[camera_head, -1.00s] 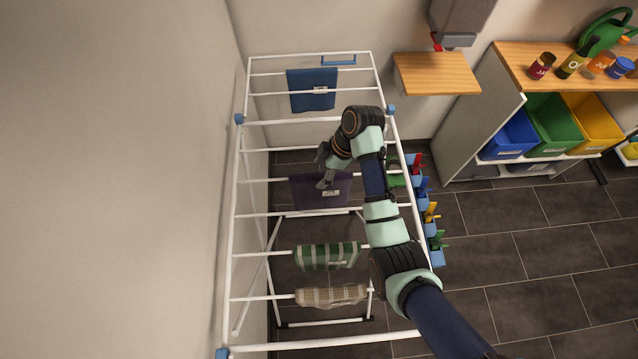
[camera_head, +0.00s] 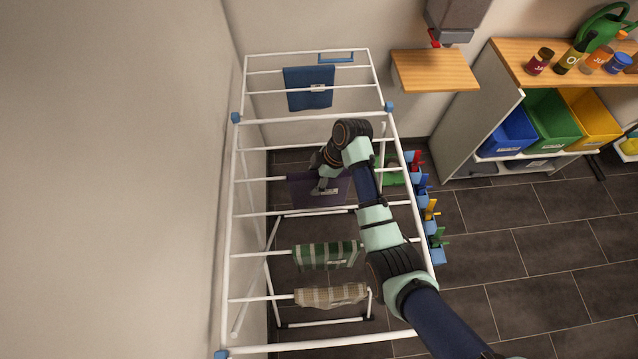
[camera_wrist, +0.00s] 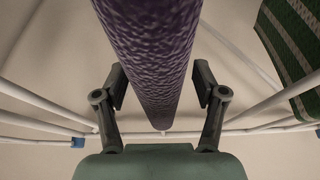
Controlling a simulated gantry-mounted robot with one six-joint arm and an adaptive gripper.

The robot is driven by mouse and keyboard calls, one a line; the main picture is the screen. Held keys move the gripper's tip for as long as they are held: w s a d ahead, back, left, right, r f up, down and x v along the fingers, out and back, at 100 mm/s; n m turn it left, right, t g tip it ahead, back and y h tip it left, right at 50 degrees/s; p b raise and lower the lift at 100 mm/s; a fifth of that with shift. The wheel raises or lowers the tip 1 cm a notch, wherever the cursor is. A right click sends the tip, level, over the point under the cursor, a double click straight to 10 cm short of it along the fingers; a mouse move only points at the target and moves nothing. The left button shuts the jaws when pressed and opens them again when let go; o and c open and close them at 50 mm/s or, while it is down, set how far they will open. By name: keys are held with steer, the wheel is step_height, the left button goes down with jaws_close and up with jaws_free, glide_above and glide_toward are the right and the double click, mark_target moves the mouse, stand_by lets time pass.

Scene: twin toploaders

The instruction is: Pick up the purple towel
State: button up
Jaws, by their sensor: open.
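The purple towel (camera_head: 308,193) hangs over a white rod of the drying rack in the head view, partly hidden by my arm. In the wrist view the purple towel (camera_wrist: 152,50) runs from the top edge down to between my fingers, its folded edge over the rod. My gripper (camera_wrist: 160,85) is open, with one finger on each side of the towel and a gap visible on both sides. In the head view my gripper (camera_head: 322,186) is at the towel's upper part.
The white drying rack (camera_head: 234,200) also holds a blue towel (camera_head: 310,90), a green striped towel (camera_head: 325,256) and a beige checked towel (camera_head: 332,295). Coloured clips (camera_head: 424,190) line its right side. A shelf with bins (camera_head: 546,125) stands at the right.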

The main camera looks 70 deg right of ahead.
jaws_close()
stand_by(0.4)
